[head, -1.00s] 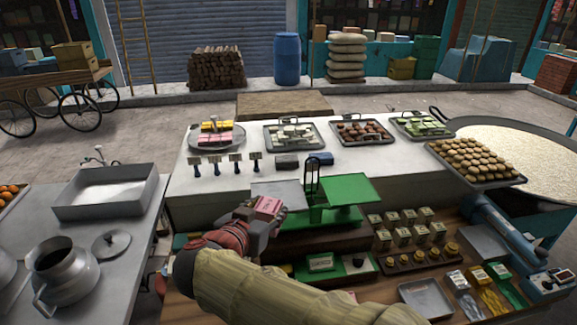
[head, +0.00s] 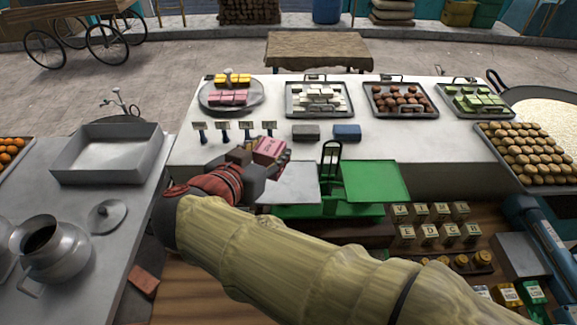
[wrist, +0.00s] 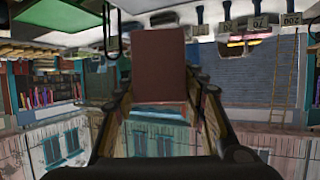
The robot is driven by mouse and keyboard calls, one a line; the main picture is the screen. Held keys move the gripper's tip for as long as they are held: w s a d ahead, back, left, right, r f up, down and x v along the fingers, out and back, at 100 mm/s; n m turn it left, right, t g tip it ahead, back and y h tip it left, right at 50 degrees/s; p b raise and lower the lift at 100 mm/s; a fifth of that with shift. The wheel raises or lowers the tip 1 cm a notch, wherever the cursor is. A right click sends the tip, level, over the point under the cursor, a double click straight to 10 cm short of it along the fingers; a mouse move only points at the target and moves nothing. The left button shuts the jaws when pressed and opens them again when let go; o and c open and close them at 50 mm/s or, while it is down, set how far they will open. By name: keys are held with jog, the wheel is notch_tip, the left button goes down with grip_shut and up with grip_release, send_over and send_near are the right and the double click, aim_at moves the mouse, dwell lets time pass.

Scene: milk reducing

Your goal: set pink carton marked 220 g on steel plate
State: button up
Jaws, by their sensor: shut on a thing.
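My gripper (head: 268,160) is shut on a pink carton (head: 269,149) with small dark print that I cannot read for certain. It holds the carton at the back left of the balance, above the counter edge. The steel plate (head: 290,182) of the balance is the left pan, just below and to the right of the gripper, and it looks empty. The green pan (head: 376,181) on the right also looks empty. In the wrist view the carton (wrist: 160,65) shows as a plain reddish-brown face between the fingers. My sleeved arm hides part of the lower counter.
Several lettered blocks (head: 432,234) stand right of the balance. Price tags (head: 222,132), a grey block (head: 305,132) and a blue block (head: 346,132) lie behind the gripper. Trays of sweets line the white counter (head: 420,150). The balance's dark upright handle (head: 331,155) stands between the pans.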

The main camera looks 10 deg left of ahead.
jog(key=w+f, duration=0.1)
jog(key=f, duration=0.1)
jog(key=w+d+f, duration=0.1)
jog(key=w, duration=0.1)
jog(key=w+d+f, duration=0.1)
jog(key=w+f, duration=0.1)
jog(key=shift+d+f, duration=0.25)
jog(key=shift+f, duration=0.1)
jog(key=f, duration=0.3)
jog(key=shift+w+d+f, duration=0.1)
jog(key=shift+w+f, duration=0.05)
jog(key=shift+w, duration=0.1)
jog(key=shift+f, duration=0.15)
jog(key=shift+f+b, duration=0.2)
jog(key=shift+b, duration=0.3)
jog(key=o, duration=1.3)
jog(key=shift+c, duration=0.2)
jog(key=shift+o, duration=0.3)
jog(key=shift+r, duration=0.1)
jog(key=shift+r+p, duration=0.2)
jog(key=shift+p, duration=0.3)
jog(key=v, duration=1.2)
jog(key=shift+f, duration=0.2)
